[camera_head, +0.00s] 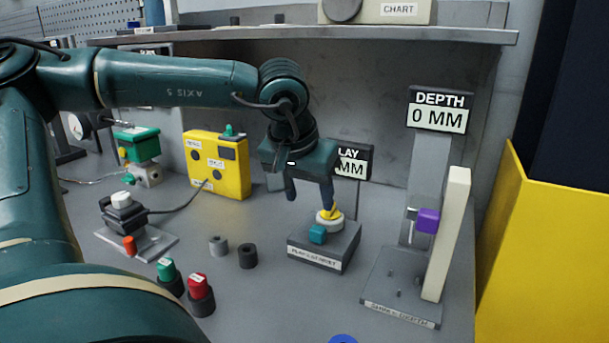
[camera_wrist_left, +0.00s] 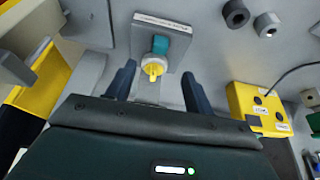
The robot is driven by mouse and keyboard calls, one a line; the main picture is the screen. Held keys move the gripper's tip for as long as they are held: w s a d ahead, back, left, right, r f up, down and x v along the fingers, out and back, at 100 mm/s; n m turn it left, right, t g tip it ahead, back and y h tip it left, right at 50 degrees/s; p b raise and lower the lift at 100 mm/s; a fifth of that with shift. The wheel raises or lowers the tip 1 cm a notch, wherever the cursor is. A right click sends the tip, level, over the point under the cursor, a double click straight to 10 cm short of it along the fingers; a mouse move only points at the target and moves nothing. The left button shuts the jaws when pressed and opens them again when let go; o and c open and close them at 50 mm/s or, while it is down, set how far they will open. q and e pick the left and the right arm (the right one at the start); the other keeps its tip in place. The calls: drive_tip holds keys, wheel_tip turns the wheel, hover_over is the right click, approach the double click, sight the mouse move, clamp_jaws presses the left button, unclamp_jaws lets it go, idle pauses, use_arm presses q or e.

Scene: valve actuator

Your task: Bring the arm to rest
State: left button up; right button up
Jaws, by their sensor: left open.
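My left gripper (camera_head: 309,196) is open, pointing down above a grey block fixture (camera_head: 322,257). Its fingers are apart, and it also shows in the left wrist view (camera_wrist_left: 158,82). On the fixture are a white round base with a yellow piece (camera_head: 331,213) and a teal block (camera_head: 318,234). In the left wrist view the yellow piece (camera_wrist_left: 153,68) lies between and beyond the fingertips. In the head view one finger overlaps the yellow piece; I cannot tell whether they touch. My left arm (camera_head: 180,82) reaches across from the left. My right gripper is not in view.
A depth stand (camera_head: 401,288) with a purple block (camera_head: 427,220) and tall cream plate stands right. A yellow box (camera_head: 238,180) stands behind left. Green (camera_head: 167,270) and red (camera_head: 198,286) buttons and two small cylinders (camera_head: 247,256) are in front. A shelf (camera_head: 350,35) runs above.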

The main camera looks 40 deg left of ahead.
use_arm(q)
drive_tip(key=shift+v, duration=1.6)
